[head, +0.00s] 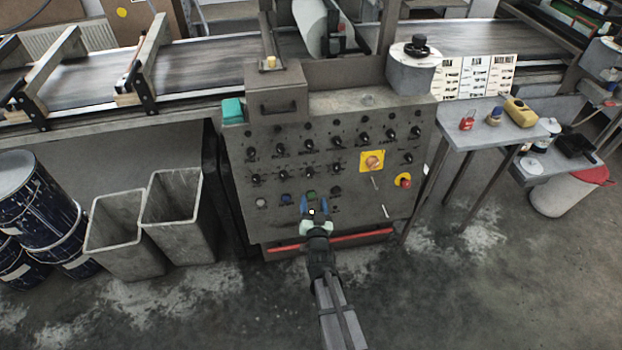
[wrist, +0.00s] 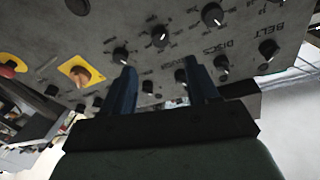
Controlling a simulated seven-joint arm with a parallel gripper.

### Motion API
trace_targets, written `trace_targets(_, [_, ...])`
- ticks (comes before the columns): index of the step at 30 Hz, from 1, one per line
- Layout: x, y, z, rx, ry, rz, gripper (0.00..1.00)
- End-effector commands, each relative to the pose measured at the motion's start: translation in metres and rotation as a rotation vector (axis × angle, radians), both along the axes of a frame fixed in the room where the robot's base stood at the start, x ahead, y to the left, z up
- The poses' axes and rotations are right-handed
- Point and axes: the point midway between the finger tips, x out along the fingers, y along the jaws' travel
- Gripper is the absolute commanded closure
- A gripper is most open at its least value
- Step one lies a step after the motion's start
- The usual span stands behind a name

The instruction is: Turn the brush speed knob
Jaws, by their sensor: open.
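The grey control panel (head: 345,200) carries two rows of black knobs, an upper row (head: 308,145) and a lower row (head: 310,172). In the wrist view several knobs show, among them one near the top (wrist: 212,14), one beside the right finger (wrist: 221,62) and one by the BELT label (wrist: 268,50). A DISCS label also reads there; I cannot tell which knob is brush speed. My gripper (head: 313,207) is in front of the lower middle of the panel in the head view. In the wrist view my gripper (wrist: 163,84) is open, with no knob visibly held between its blue fingers.
A yellow plate with an orange switch (head: 372,161) and a red stop button (head: 403,180) are on the panel's right. Grey bins (head: 125,240) stand left. A side table (head: 490,133) with small containers stands right. The conveyor (head: 190,75) runs behind.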

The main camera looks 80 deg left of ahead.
Motion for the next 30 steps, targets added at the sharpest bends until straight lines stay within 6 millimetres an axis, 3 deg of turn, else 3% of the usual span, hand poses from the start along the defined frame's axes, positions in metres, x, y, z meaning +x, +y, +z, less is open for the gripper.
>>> trace_targets(16, [0.011,0.095,-0.001,-0.001,-0.001,0.0,0.41])
trace_targets(21, [0.013,0.107,-0.001,-0.002,-0.001,0.001,0.41])
trace_targets(30, [0.013,0.108,0.0,-0.002,-0.001,0.001,0.41])
